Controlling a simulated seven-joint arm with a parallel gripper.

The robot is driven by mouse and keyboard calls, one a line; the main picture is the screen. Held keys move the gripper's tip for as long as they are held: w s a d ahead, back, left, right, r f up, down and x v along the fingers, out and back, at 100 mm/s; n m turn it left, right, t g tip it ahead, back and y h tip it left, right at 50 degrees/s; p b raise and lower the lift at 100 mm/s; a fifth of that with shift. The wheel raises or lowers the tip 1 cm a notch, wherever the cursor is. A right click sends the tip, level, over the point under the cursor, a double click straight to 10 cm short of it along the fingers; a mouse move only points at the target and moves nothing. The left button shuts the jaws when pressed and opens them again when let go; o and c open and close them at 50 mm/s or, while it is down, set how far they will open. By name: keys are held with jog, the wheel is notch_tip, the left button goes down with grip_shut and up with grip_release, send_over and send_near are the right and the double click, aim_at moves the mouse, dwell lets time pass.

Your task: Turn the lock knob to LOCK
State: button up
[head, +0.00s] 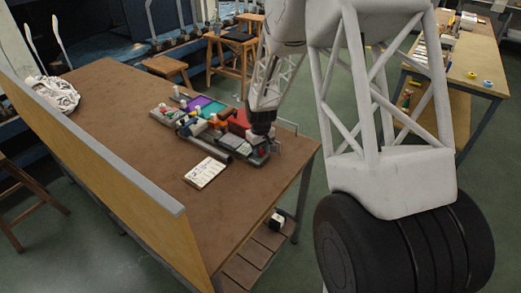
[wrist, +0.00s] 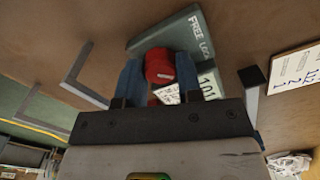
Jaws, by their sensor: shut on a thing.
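The lock knob (wrist: 159,66) is a red cylinder on a grey-green plate (wrist: 146,43) in the wrist view. White lettering beside it reads FREE and what looks like LOCK, partly cut off. My gripper (wrist: 160,74) has its two blue fingers on either side of the knob and is shut on it. Which word the knob points to cannot be told. In the head view my gripper (head: 262,133) is at the right end of the device (head: 250,157) on the brown table. The gripper mostly hides the knob there.
A white card (head: 205,173) with writing lies on the table (head: 130,170) in front of the device. Purple, green and red parts sit farther along the device. A metal bracket (wrist: 78,75) stands near the gripper. A wooden panel (head: 90,150) edges the table's left side.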

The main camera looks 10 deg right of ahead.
aim_at(261, 152)
jog(key=o, duration=0.9)
jog(key=shift+o, duration=0.2)
jog(key=shift+n, duration=0.5)
jog(key=shift+n, duration=0.3)
jog(key=r, duration=0.8)
jog(key=shift+s+r, duration=0.3)
jog(key=shift+r, duration=0.05)
jog(key=s+d+r+m+t, duration=0.1)
jog(key=s+d+r+m, duration=0.2)
jog(key=s+r, duration=1.3)
jog(key=shift+s, duration=1.7)
jog(key=shift+r, duration=0.1)
